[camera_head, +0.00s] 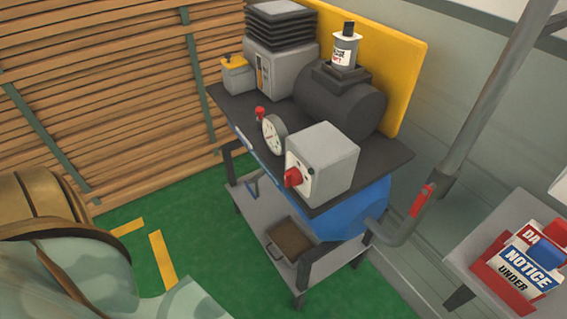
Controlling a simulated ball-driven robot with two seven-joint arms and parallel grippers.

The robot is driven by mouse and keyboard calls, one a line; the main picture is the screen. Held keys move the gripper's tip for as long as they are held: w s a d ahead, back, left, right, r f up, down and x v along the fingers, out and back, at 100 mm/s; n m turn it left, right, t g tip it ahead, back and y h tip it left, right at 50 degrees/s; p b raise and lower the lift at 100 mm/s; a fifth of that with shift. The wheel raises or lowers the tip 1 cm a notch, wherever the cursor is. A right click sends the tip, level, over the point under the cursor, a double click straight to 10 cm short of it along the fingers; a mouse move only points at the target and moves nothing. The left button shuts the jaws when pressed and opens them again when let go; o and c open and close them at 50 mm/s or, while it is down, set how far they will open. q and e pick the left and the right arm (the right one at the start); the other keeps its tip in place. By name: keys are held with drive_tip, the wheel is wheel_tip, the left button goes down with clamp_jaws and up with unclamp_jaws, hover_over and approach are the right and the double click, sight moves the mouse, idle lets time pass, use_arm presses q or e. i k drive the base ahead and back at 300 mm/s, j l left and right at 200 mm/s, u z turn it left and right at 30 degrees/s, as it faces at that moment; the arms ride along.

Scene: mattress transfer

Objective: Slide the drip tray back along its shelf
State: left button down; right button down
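The drip tray (290,241) is a small brown, shallow tray with a handle at its front left. It lies on the grey lower shelf (252,208) of the compressor stand, near the shelf's right front end. The blue tank (352,212) and the stand's frame hang over its far side and hide part of the shelf behind it. Neither of my grippers is in view.
A black top plate (385,160) carries a grey box with a red knob (325,163), a gauge (273,134) and a dark motor (340,108). A grey pipe (480,100) stands at the right, near a table with signs (520,265). Green floor (205,235) is open in front.

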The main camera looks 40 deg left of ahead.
sight(289, 239)
drive_tip(key=j+z, duration=0.5)
drive_tip(key=j, duration=0.2)
drive_tip(key=k+j+z, duration=0.15)
drive_tip(key=j+z, duration=0.35)
drive_tip(key=j, duration=0.8)
drive_tip(key=k+j+z, duration=0.1)
drive_tip(key=j, duration=1.25)
drive_tip(key=k+z, duration=0.05)
